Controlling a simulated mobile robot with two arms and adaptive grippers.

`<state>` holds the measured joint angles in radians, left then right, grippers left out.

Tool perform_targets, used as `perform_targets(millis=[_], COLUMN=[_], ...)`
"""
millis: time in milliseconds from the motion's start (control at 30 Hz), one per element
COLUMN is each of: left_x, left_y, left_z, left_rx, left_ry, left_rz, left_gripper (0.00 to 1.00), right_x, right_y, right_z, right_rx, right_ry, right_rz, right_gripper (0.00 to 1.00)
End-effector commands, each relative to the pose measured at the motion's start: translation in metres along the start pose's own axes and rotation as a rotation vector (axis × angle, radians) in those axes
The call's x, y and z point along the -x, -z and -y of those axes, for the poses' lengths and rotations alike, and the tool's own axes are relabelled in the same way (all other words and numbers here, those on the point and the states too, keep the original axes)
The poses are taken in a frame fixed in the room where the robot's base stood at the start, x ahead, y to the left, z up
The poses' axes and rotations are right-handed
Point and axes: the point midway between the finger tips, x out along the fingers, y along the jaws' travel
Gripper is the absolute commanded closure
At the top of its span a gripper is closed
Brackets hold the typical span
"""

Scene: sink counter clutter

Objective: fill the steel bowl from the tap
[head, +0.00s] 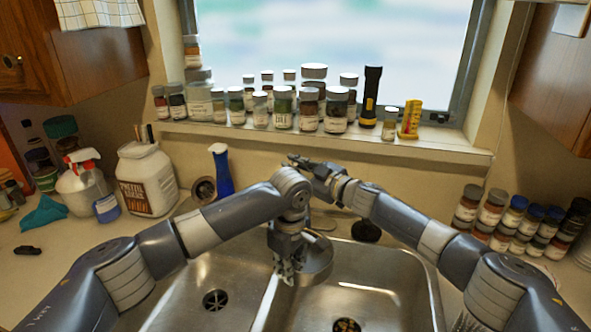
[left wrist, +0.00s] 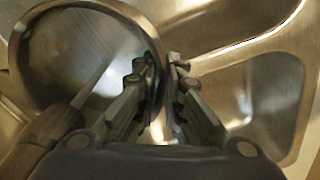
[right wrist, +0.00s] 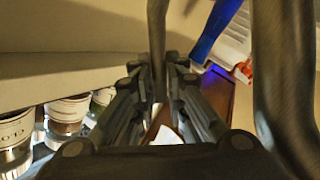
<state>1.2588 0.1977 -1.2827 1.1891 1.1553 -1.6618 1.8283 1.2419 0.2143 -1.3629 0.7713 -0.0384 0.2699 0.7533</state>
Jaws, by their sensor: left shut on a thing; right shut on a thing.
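The steel bowl (head: 319,262) is over the divider of the double sink, under my left arm. My left gripper (head: 287,274) is shut on its rim; the left wrist view shows the round bowl (left wrist: 85,45) left of the fingers. A brownish tube (left wrist: 45,135) reaches over the bowl there, with a pale thin streak beyond it; I cannot tell if this is water. My right gripper (head: 298,163) is at the window ledge, shut on a thin metal rod (right wrist: 157,35), apparently the tap's lever. My arms hide most of the tap in the head view.
Jars (head: 283,108) and a black flashlight (head: 371,97) line the sill close behind my right gripper. More jars (head: 514,215) stand right.

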Motion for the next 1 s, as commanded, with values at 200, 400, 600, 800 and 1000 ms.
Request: perform_targets(millis=[200,400,600,800,1000], left_x=[0.0003,0.0004,0.0004,0.0004,0.0004], left_y=[0.0001,0.0001,0.0001,0.0001,0.0001], left_z=[-0.0002,-0.0002,-0.0002,-0.0002,-0.0002], left_rx=[0.000,0.000,0.000,0.000,0.000], left_ry=[-0.001,-0.001,-0.001,-0.001,-0.001], left_rz=[0.000,0.000,0.000,0.000,0.000], left_gripper=[1.00,1.00,1.00,1.00,1.00], right_x=[-0.0030,-0.0031,-0.0030,-0.0030,0.0011], right_y=[0.0013,0.0011,0.0012,0.0010,0.0001], right_z=[-0.0046,-0.0047,-0.0049,-0.0049,-0.0059], right_rx=[-0.040,-0.045,-0.045,-0.044,-0.044], right_ry=[0.019,0.020,0.020,0.020,0.019], right_rz=[0.031,0.033,0.033,0.033,0.034], right_gripper=[1.00,1.00,0.79,0.79,0.79])
